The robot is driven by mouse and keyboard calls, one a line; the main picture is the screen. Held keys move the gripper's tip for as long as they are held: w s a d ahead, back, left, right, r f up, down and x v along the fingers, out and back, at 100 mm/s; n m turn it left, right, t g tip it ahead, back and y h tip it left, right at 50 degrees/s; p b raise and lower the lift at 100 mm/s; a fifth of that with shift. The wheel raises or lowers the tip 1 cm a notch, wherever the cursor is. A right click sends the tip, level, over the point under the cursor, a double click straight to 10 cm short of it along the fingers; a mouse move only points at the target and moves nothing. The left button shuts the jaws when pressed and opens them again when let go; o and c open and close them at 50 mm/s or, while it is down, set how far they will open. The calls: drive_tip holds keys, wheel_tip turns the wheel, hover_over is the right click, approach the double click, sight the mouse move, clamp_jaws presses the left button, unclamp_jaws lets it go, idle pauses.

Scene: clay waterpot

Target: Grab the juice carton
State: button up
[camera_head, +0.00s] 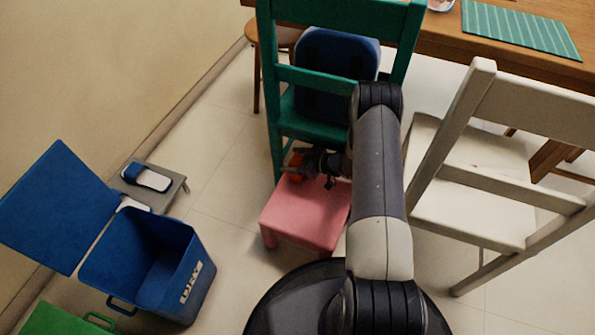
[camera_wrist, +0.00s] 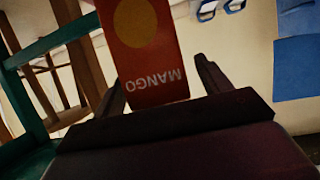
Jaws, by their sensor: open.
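The juice carton (camera_wrist: 150,45) is red-orange with a yellow circle and the word MANGO, seen upside down in the wrist view. It stands between the two fingers of my gripper (camera_wrist: 160,90), which are open on either side of it. In the head view a small orange-red part of the carton (camera_head: 296,167) shows at my gripper (camera_head: 308,165), over the pink stool (camera_head: 300,212). My gripper hides most of the carton there. I cannot tell whether either finger touches it.
A green chair (camera_head: 271,95) with a dark blue backpack (camera_head: 335,60) stands just behind the stool. A white chair (camera_head: 465,190) is on the right.

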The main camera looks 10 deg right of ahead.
drive_tip(key=shift+w+a+f, duration=0.1)
drive_tip(key=shift+w+a, duration=0.1)
drive_tip(key=shift+c, duration=0.4)
drive_tip(key=c, duration=1)
drive_tip(key=shift+o, duration=0.2)
